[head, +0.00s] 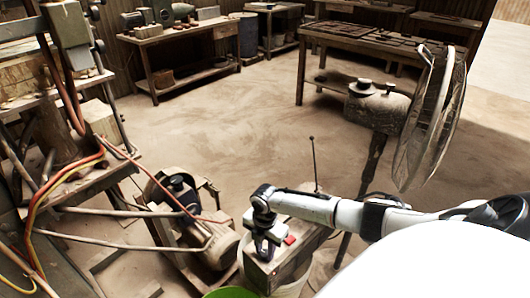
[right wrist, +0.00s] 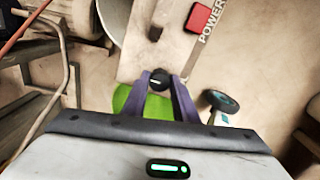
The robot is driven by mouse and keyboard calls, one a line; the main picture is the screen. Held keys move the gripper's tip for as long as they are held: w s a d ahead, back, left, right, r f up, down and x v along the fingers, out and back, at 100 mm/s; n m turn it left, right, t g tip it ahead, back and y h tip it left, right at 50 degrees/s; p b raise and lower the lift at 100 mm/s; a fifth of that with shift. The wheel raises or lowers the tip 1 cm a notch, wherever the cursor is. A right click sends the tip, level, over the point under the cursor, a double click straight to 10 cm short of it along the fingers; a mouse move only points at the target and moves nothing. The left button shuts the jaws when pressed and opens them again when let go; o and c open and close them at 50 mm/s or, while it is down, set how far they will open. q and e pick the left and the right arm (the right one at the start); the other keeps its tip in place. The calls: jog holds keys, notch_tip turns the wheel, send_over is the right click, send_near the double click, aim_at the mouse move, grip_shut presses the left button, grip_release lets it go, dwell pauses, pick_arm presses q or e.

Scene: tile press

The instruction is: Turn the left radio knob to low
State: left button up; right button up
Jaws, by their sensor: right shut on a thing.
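The radio (head: 288,262) is a box with a bare antenna, a red button (head: 290,239) and a front end near my right gripper (head: 264,250). In the right wrist view, a black round knob (right wrist: 157,81) with a light pointer mark sits between the purple fingertips of my right gripper (right wrist: 165,84). The gripper is shut on this knob. The red button also shows in the right wrist view (right wrist: 198,17), beside the word POWER. The knob's setting labels cannot be read. My left gripper is not in view.
The radio rests on a pale round bucket (head: 297,288). A green round object (head: 231,293) lies just in front. A motor-like machine (head: 213,240) stands close on the left. A large fan (head: 430,120) stands at right. Open floor lies beyond.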

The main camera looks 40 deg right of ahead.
aim_at(265, 253)
jog(key=o, duration=1.1)
jog(key=shift+c, duration=0.2)
notch_tip(265, 253, up, 10)
jog(key=p, duration=0.1)
jog(key=shift+r+p, duration=0.15)
jog(key=shift+p, duration=0.2)
